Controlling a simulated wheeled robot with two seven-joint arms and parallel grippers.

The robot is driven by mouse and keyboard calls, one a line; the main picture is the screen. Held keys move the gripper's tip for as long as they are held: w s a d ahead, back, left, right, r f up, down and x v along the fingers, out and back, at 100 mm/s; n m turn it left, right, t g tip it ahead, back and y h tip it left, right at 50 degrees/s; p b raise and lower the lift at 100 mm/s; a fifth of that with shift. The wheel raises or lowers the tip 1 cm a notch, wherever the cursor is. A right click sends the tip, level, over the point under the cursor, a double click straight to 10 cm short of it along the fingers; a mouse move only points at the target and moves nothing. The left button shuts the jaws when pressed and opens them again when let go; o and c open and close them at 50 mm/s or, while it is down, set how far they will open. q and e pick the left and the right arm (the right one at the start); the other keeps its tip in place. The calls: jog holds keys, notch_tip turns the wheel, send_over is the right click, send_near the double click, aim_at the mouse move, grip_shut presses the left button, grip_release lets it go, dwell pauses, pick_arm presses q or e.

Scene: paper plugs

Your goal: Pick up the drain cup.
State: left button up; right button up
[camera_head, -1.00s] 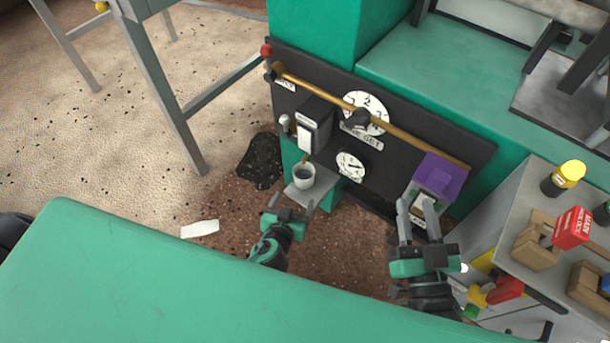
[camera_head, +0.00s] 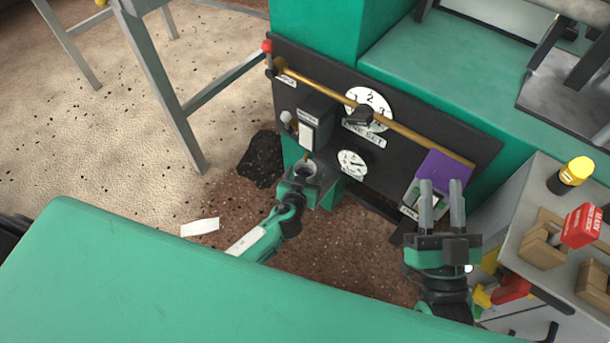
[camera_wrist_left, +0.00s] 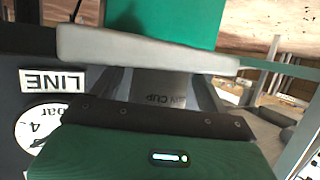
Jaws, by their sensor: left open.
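The drain cup (camera_head: 308,166) is a small pale cup below the black valve block in the head view. Its lower part is hidden behind my left gripper (camera_head: 303,178). My left gripper is open, with its fingers at the cup; I cannot tell whether they touch it.
The black panel (camera_head: 400,160) carries dials, a brass bar and a purple block (camera_head: 443,172). A grey cart (camera_head: 525,205) with boxes stands at the right. A green surface (camera_head: 130,270) fills the front. A white paper (camera_head: 200,227) lies on the floor.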

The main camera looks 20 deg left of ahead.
pick_arm(q)
jog(key=shift+w+f, duration=0.1)
jog(key=shift+w, duration=0.15)
jog(key=shift+c, duration=0.5)
jog(key=c, duration=1)
jog(key=shift+o, duration=0.2)
